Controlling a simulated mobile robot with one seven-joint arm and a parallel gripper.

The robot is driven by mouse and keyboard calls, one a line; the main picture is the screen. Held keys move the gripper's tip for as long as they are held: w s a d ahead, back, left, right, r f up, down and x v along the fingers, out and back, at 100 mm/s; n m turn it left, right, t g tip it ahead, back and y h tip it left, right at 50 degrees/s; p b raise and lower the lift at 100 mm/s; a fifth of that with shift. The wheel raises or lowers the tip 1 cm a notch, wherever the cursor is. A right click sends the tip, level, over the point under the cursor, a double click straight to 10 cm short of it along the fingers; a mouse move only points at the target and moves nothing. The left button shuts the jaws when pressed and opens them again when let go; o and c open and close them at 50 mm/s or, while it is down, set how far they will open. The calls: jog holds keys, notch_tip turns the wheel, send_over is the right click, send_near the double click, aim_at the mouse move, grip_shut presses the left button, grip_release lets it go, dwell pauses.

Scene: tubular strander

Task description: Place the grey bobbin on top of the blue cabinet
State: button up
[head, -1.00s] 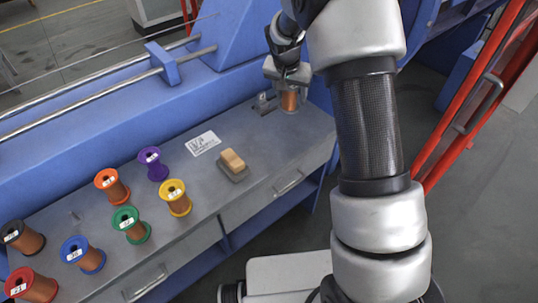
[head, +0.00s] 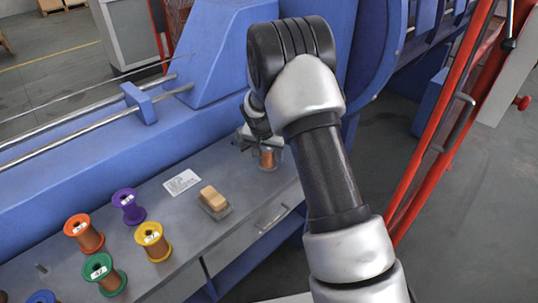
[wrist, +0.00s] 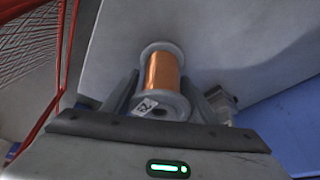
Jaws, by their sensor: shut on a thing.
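The grey bobbin (head: 268,158), wound with copper wire, is near the far right end of the grey worktop. My gripper (head: 266,149) is shut on it from above. In the wrist view the bobbin (wrist: 162,75) stands between the two fingers, its white label facing the camera. I cannot tell in the head view whether its base touches the worktop. No separate blue cabinet stands out for certain; a blue box-like body (head: 430,103) shows at the right behind the red frame.
Orange, purple, yellow and green bobbins stand on the worktop's left part. A tan block (head: 213,197) and a white label sheet (head: 181,182) lie mid-worktop. The blue machine (head: 205,100) runs behind. A red frame (head: 440,130) stands at the right, with open floor beyond.

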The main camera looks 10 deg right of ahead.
jog(key=o, duration=0.8)
jog(key=shift+f, duration=0.15)
jog(key=o, duration=0.5)
jog(key=shift+c, duration=0.2)
